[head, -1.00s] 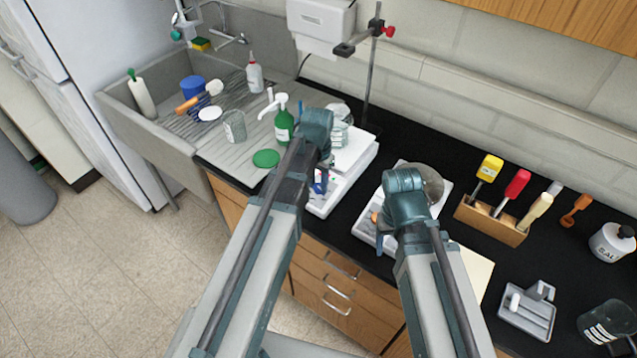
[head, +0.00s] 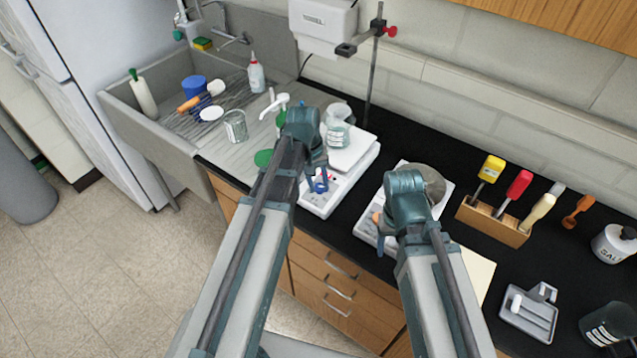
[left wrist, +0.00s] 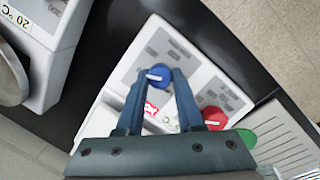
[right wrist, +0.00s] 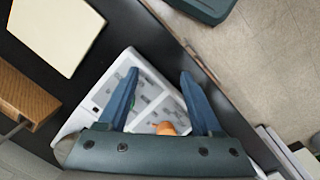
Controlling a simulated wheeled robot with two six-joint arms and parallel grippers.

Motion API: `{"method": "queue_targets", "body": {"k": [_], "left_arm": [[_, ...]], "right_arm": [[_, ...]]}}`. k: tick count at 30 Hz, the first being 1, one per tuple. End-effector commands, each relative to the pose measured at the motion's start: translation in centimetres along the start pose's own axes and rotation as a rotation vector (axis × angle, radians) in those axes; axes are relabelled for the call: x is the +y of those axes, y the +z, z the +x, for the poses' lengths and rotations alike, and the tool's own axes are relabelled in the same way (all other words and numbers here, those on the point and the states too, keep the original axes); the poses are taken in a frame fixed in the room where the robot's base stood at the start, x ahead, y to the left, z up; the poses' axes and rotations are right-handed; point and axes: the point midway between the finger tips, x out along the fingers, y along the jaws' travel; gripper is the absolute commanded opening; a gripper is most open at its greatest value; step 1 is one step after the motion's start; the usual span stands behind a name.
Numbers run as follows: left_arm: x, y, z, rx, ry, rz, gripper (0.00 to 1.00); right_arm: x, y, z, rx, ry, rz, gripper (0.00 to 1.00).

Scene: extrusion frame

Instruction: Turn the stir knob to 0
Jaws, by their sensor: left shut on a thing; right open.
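The left white hotplate (head: 352,178) stands on the black counter beside the sink. In the left wrist view its panel (left wrist: 196,72) carries a blue knob (left wrist: 158,76) with a white pointer line and a red knob (left wrist: 214,118) with its own white line. My left gripper (head: 319,183) is shut on the blue knob, one finger on each side. The panel lettering is too small to read, so I cannot tell the pointer's setting. My right gripper (right wrist: 159,73) is open and empty above a second white device (right wrist: 78,118) with an orange knob (right wrist: 165,128).
A glass beaker (head: 339,133) stands on the left hotplate. A wooden rack (head: 492,222) with coloured-handled tools stands to the right. The sink (head: 150,112) is at left.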

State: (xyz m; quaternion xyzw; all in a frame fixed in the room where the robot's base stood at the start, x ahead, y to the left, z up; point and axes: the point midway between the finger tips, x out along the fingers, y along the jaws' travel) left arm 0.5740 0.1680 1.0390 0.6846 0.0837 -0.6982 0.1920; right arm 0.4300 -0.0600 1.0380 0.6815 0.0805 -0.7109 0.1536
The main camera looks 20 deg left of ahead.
Motion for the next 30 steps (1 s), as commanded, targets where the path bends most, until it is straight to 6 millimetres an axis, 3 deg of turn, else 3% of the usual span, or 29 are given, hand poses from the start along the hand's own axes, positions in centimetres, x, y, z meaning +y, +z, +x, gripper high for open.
{"method": "queue_targets", "body": {"k": [19, 20, 21, 24, 30], "left_arm": [[-0.09, 0.16, 0.06, -0.003, 0.007, -0.044, 0.00], [-0.09, 0.16, 0.06, -0.003, 0.007, -0.044, 0.40], [-0.09, 0.16, 0.06, -0.003, 0.007, -0.044, 0.47], [-0.07, 0.13, 0.05, -0.002, 0.008, -0.043, 0.65], [-0.05, 0.08, 0.02, -0.001, 0.008, -0.043, 0.66]], "right_arm": [[-0.01, 0.00, 0.09, 0.000, 0.000, 0.000, 0.66], [-0.01, 0.00, 0.09, 0.000, 0.000, 0.000, 0.66], [-0.01, 0.00, 0.09, 0.000, 0.000, 0.000, 0.66], [-0.01, 0.00, 0.08, 0.000, 0.000, 0.000, 0.66], [0.00, 0.00, 0.05, 0.000, 0.000, 0.000, 0.66]]}}
